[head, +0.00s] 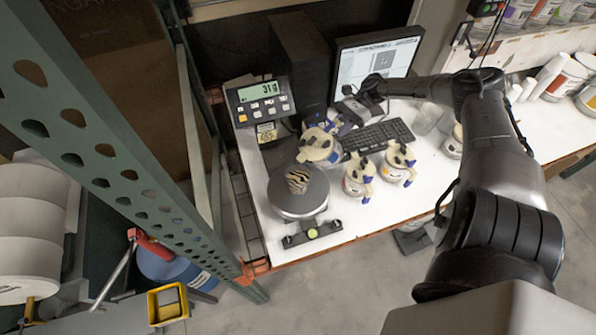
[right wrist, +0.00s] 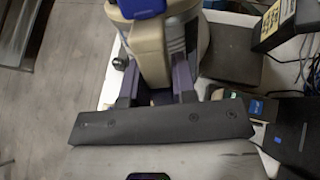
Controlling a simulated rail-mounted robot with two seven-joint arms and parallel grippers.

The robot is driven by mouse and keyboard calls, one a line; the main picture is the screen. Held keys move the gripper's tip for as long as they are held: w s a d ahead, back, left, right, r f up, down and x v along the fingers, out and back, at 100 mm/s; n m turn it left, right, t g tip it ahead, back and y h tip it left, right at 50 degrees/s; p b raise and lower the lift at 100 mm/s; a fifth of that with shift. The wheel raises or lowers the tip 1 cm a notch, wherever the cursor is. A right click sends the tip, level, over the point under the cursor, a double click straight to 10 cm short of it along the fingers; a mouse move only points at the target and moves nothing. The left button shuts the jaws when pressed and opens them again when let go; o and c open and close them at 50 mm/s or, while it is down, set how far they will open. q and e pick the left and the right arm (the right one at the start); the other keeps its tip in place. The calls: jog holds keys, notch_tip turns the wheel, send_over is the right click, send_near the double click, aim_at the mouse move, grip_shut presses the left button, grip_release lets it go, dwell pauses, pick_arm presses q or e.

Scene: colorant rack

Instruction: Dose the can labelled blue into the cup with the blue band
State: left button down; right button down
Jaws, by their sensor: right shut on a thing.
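My right gripper (head: 341,122) reaches in beside the monitor, over the white bench. It is shut on a can (head: 318,147) with a cream lid and blue cap, near the scale. In the right wrist view the can (right wrist: 160,45) sits between the fingers (right wrist: 157,88); its colour label cannot be read. Two more cream-lidded cans (head: 358,176) (head: 399,162) stand in front of the keyboard. A small striped object (head: 298,179) is on the round scale pan (head: 288,203). I cannot make out a blue band on any cup. My left gripper is not in view.
The scale display (head: 263,101) reads 31 g. A keyboard (head: 377,136) and monitor (head: 376,62) stand behind the cans. Clear cups (head: 428,118) are right of the keyboard. A green rack upright (head: 110,150) rises at left. The bench's front right is mostly clear.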

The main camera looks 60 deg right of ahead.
aim_at(337, 122)
jog(key=shift+w+a+r+p, duration=0.1)
jog(key=shift+r+p, duration=0.2)
jog(key=shift+r, duration=0.05)
jog(key=shift+w+a+r+p, duration=0.1)
jog(key=shift+a+r+p, duration=0.15)
jog(key=shift+r+p, duration=0.3)
jog(key=shift+w+a+r+h+p, duration=0.1)
jog(key=shift+a+r+h+p, duration=0.15)
jog(key=shift+p, duration=0.2)
jog(key=shift+a+r+h+p, duration=0.2)
jog(key=shift+r+h+p, duration=0.15)
jog(key=shift+r+p, duration=0.15)
dwell(0.4)
jog(key=shift+w, duration=0.1)
dwell(2.0)
dwell(3.7)
